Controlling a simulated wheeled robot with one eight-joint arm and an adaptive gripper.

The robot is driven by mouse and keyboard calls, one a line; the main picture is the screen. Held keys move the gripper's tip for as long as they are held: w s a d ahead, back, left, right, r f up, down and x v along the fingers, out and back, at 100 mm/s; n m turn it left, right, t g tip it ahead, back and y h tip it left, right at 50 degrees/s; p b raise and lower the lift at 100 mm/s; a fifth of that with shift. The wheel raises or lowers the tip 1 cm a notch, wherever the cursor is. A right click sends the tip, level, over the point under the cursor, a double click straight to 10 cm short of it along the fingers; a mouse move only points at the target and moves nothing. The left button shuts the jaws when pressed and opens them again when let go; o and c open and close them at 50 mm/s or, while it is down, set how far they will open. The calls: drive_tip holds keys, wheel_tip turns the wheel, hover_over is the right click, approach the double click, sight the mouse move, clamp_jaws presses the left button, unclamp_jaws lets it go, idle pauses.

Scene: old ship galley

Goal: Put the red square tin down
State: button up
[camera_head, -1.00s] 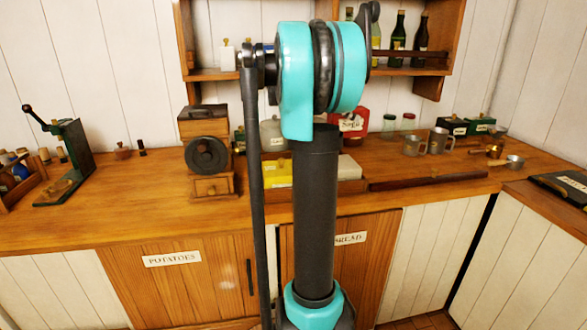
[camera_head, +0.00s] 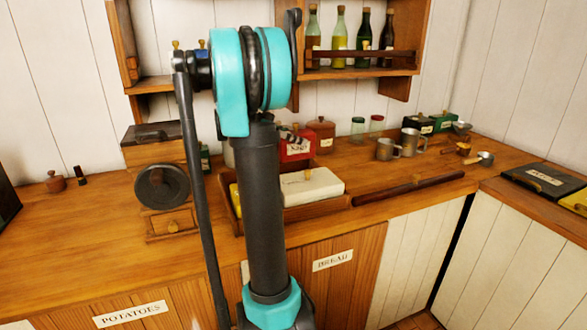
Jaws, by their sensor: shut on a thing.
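The red square tin (camera_head: 297,150), with a white label reading "Sago", shows just right of my dark arm link in the head view. It is behind the wooden tray and in front of the back wall. My gripper (camera_head: 288,132) shows only in small part, as dark fingers at the top of the tin; it is shut on the tin. My arm hides the tin's left side and most of the gripper. The tray hides the tin's foot, so I cannot tell whether it touches the counter (camera_head: 420,172).
A wooden tray (camera_head: 285,214) holds a white box (camera_head: 311,187). A bottle shelf (camera_head: 360,70) hangs above.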

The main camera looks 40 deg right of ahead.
wheel_tip(320, 180, down, 11)
drive_tip(key=shift+r, duration=0.1)
idle(0.4)
drive_tip(key=o, duration=1.4)
drive_tip(key=shift+v, duration=3.75)
